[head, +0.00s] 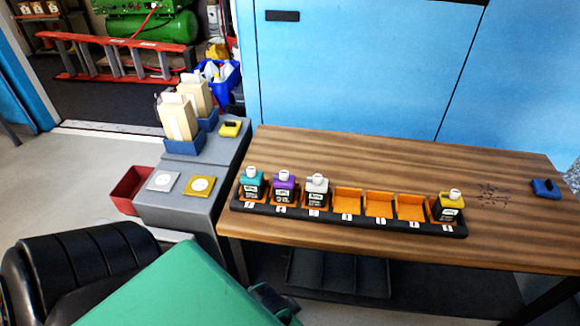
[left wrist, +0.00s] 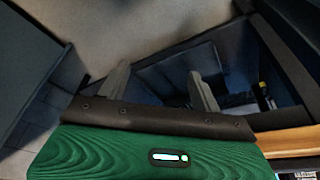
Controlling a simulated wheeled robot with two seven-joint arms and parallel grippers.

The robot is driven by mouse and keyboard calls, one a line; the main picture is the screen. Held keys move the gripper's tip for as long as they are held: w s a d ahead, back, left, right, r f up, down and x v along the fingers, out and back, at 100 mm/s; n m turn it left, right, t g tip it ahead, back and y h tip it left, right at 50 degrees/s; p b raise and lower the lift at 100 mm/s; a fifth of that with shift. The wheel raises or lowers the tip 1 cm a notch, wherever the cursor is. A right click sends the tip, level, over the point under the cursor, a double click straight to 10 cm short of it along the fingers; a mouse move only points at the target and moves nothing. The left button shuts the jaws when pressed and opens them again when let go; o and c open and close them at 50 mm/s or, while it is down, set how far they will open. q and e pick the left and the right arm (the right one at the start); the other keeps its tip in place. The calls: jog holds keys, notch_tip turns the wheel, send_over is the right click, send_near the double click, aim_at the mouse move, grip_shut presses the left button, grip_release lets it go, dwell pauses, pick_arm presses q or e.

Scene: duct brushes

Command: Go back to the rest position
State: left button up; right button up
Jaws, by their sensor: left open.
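My left gripper (left wrist: 157,74) shows in the left wrist view with its two grey fingers apart and nothing between them. It points toward a dark, shadowed area low down, away from the bottles. In the head view a green part of my own body fills the bottom middle, and the left fingers cannot be made out there. My right gripper is in neither view.
A wooden table (head: 500,222) carries a black rack (head: 340,219) with orange bays. Teal (head: 252,184), purple (head: 284,187), white (head: 317,192) and yellow (head: 449,206) bottles stand in it.

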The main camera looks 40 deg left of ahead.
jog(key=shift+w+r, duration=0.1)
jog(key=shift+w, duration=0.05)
pick_arm(q)
jog(key=s+f+g+p, duration=0.1)
jog(key=s+f+p, duration=0.2)
jog(key=f+p, duration=1.05)
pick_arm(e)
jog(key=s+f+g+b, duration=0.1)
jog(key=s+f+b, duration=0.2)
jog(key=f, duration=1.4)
pick_arm(q)
jog(key=s+a+f+p, duration=0.2)
jog(key=s+f+p, duration=0.2)
jog(key=s, duration=0.5)
jog(key=s+a+f+g+p, duration=0.1)
jog(key=s+a+f+p, duration=0.2)
jog(key=s+f, duration=0.4)
jog(key=shift+s+a+f+y+p, duration=0.35)
jog(key=shift+s+p, duration=0.25)
jog(key=shift+s, duration=0.3)
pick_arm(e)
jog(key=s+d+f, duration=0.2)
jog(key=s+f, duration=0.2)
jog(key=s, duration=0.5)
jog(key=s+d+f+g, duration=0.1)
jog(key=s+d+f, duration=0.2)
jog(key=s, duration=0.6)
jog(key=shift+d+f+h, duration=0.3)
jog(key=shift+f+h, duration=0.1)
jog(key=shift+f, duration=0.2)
